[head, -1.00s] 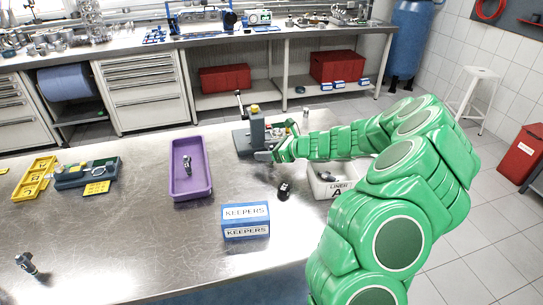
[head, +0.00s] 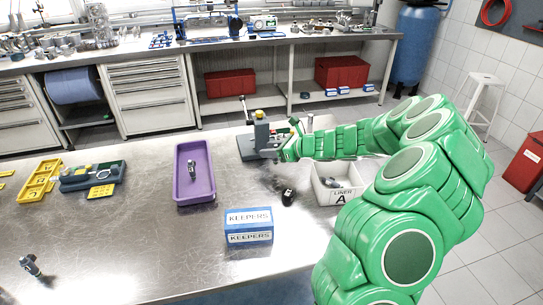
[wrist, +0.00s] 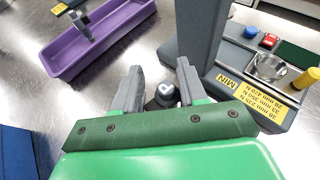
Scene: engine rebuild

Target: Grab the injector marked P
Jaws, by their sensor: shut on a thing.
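My gripper (wrist: 160,72) is shut on a dark part with a pale top (wrist: 165,94), which shows between the fingers in the wrist view. It looks like an injector; I cannot read its mark. In the head view my gripper (head: 281,149) is beside the grey tester (head: 261,130), and the held part cannot be made out. Another injector (head: 192,169) stands in the purple tray (head: 207,190); it also shows in the wrist view (wrist: 82,24). A further one (head: 30,265) is at the table's front left. No P is legible on any.
A small black part (head: 288,197) sits on the table below my gripper. The white liner box (head: 341,197) marked A is under my arm. The blue keepers box (head: 248,226) is in front. Yellow trays (head: 40,182) lie far left. The front left table is mostly clear.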

